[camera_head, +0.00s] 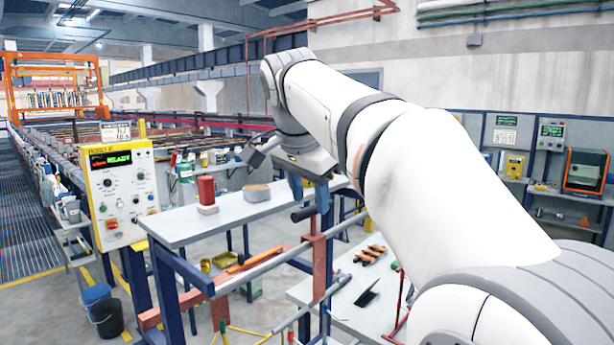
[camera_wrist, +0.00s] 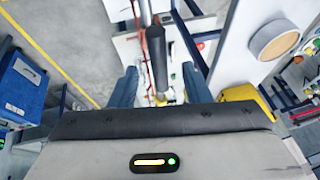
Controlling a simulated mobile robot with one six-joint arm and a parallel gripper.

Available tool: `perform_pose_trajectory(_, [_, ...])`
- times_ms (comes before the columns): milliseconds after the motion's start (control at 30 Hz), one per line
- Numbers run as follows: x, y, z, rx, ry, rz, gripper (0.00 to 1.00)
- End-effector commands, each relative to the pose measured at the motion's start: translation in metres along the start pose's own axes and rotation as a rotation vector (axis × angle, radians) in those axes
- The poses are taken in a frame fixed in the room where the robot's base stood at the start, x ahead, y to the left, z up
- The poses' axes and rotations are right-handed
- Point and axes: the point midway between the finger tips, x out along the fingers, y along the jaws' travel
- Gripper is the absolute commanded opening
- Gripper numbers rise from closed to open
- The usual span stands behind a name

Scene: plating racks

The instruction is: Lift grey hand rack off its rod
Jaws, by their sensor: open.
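My gripper (camera_head: 309,194) is open, with two blue fingers hanging below the wrist at mid-picture. A dark grey cylindrical handle (camera_head: 303,213), which looks like part of the grey hand rack, is at the fingers. In the wrist view the handle (camera_wrist: 157,65) lies between the open fingers (camera_wrist: 158,80), with a gap visible on each side. A thin grey bar (camera_wrist: 145,10) runs on from its far end. The rest of the rack and its contact with the rod (camera_head: 262,270) cannot be made out clearly.
A grey bench (camera_head: 240,220) holds a red cylinder (camera_head: 206,190) and a round beige roll (camera_head: 257,193) left of my gripper. A lower white table (camera_head: 345,312) carries orange and dark pieces. A reddish upright (camera_head: 318,268) stands below the fingers. A control box (camera_head: 122,195) is left.

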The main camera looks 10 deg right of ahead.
Motion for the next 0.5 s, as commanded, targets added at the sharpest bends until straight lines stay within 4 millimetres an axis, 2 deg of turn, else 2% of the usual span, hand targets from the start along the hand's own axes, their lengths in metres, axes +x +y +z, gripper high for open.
perform_pose_trajectory(200, [0.017, 0.001, -0.001, 0.001, 0.000, 0.000, 0.43])
perform_pose_trajectory(500, [0.018, 0.001, -0.001, 0.001, 0.001, 0.000, 0.42])
